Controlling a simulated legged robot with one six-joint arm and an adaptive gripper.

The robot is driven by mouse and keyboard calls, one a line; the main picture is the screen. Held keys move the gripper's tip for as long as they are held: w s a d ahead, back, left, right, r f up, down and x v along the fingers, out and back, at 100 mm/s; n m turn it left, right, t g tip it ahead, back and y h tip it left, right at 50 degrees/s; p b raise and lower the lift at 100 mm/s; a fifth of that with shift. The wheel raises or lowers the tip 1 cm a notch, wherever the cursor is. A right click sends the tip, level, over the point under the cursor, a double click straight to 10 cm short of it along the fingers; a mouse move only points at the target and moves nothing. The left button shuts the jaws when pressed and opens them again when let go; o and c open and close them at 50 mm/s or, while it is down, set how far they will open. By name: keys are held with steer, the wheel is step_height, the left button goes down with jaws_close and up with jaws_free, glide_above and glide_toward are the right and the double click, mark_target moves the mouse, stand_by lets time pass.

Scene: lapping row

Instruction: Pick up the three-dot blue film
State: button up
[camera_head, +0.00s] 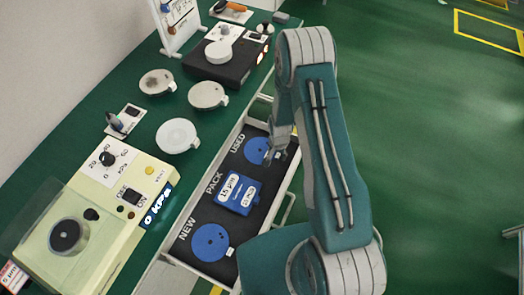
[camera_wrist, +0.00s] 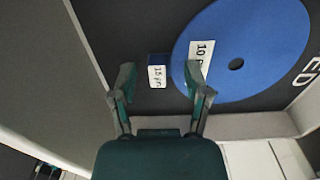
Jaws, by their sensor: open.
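A blue round film (camera_head: 257,150) lies in the USED part of the drawer. In the wrist view this disc (camera_wrist: 258,45) has a centre hole and a white label that seems to read 10. In the head view my gripper (camera_head: 284,152) is at the drawer's right side. Another blue disc (camera_head: 210,242) lies at NEW. I cannot make out dots on either disc.
A blue pack (camera_head: 237,193) marked 15 µm lies at PACK in the drawer (camera_head: 195,262). The green bench (camera_head: 65,135) carries a cream polishing machine (camera_head: 95,215), several round plates and a dark machine (camera_head: 215,68). The floor at right is open.

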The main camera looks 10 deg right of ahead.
steer(key=shift+d, duration=0.15)
jaws_close()
steer(key=shift+r, duration=0.15)
